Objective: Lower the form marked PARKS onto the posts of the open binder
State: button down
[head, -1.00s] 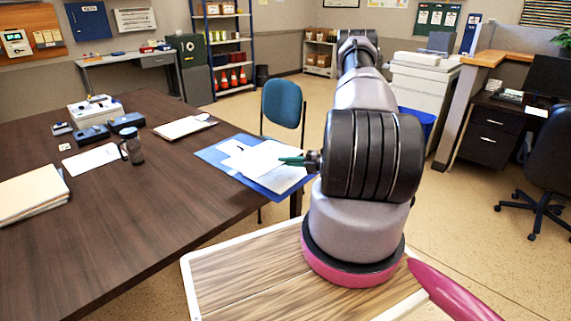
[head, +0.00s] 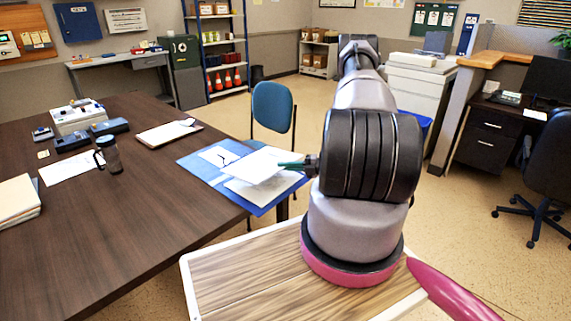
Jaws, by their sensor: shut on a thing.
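The open blue binder (head: 196,166) lies at the right edge of the dark table. A white sheet (head: 218,155) lies in its left part, with a small dark shape beside it that may be a post. A white form (head: 258,163) is held over the binder's middle, with another white sheet (head: 268,190) below it. No PARKS marking is readable. My gripper (head: 290,164), with teal fingers, is shut on the form's right edge. The form looks slightly above the binder. Whether its holes line up with the posts cannot be told.
The table (head: 150,215) also holds a clipboard (head: 168,133), a dark mug (head: 108,155), a paper sheet (head: 72,166), folders (head: 18,200) and several devices. A blue chair (head: 272,108) stands behind the binder. The table's front middle is clear.

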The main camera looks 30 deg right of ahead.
jog(key=shift+f, duration=1.45)
jog(key=shift+f, duration=1)
dwell(0.5)
jog(key=c, duration=0.9)
grip_release()
jog(key=shift+c, duration=0.2)
jog(key=v, duration=1)
jog(key=shift+s+d, duration=0.25)
jog(key=shift+s, duration=0.05)
